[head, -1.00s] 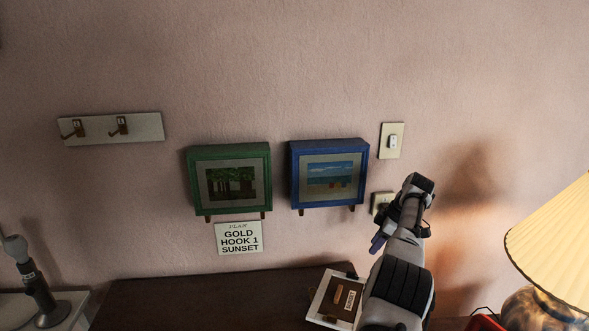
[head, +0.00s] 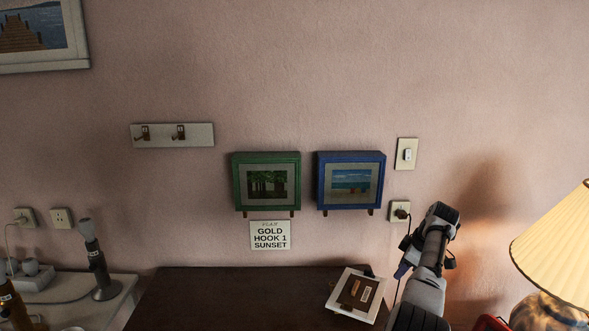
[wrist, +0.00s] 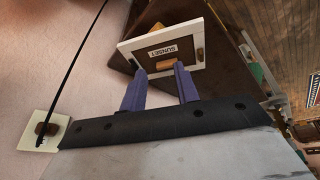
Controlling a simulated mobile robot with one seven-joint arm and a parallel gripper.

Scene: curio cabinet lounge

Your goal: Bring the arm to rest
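My gripper (head: 402,271) is in front of the wall at the right, below the wall outlet. In the wrist view its two purple fingers (wrist: 160,72) stand apart, with nothing visibly held between them. Beyond the fingertips a white-edged frame (wrist: 191,26) shows its back, with a "SUNSET" label. In the head view this frame (head: 343,306) lies back up on the dark cabinet top (head: 230,295), left of my gripper and apart from it.
A green box frame (head: 237,180) and a blue one (head: 322,185) hang on the wall above a "GOLD HOOK 1 SUNSET" card (head: 270,236). A hook rail (head: 160,134) is at left. A lit lamp (head: 560,245) stands close at right. A plug and cord (head: 401,212) are near my arm.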

